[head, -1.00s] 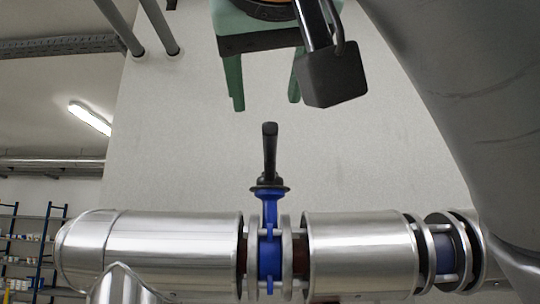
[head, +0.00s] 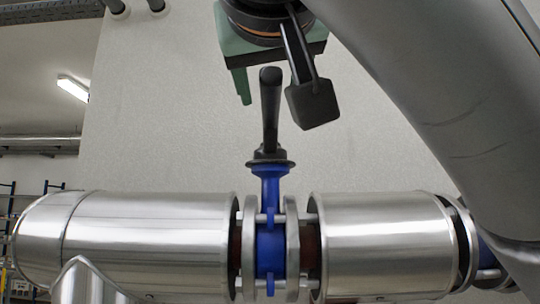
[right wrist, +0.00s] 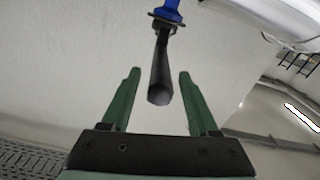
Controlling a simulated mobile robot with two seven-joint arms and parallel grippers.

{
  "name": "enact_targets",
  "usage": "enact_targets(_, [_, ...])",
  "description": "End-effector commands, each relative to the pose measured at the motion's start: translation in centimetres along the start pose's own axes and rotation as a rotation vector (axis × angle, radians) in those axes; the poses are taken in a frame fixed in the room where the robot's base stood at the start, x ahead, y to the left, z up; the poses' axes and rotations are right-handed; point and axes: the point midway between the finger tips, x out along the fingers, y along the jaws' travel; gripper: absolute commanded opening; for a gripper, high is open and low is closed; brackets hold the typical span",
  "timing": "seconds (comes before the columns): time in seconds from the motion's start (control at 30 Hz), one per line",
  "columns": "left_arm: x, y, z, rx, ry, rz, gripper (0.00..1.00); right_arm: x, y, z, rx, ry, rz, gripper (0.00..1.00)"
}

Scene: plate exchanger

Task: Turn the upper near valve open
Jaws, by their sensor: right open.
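The valve has a black lever handle (head: 270,108) standing upright on a blue valve body (head: 270,245) set in a horizontal silver pipe. My right gripper (head: 273,98) comes down from above with green fingers, open and empty. In the head view the lever's upper end overlaps the gripper between the fingers; the right finger is mostly hidden behind a black block on my wrist. In the right wrist view the lever (right wrist: 160,75) shows between the two open fingers (right wrist: 157,72), with a gap on each side. My left gripper is not in view.
Shiny pipe sections (head: 150,235) run left and right of the valve, with flanges (head: 292,250) close beside it. A pale wall (head: 170,130) stands behind. My right arm fills the upper right. Room above the left pipe is clear.

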Motion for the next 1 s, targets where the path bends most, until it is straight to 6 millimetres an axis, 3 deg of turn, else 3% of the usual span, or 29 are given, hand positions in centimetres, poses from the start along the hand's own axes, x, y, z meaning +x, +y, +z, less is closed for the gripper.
enact_targets(0.23, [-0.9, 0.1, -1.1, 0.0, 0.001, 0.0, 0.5, 3.5, 0.1, -0.2, 0.0, -0.001, 0.0, 0.61])
enact_targets(0.63, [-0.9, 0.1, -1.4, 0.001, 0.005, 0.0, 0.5, 4.3, 0.0, 0.0, 0.0, 0.001, -0.001, 0.61])
enact_targets(1.0, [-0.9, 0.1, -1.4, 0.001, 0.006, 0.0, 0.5, 4.3, 0.0, 0.0, 0.0, 0.001, -0.001, 0.2])
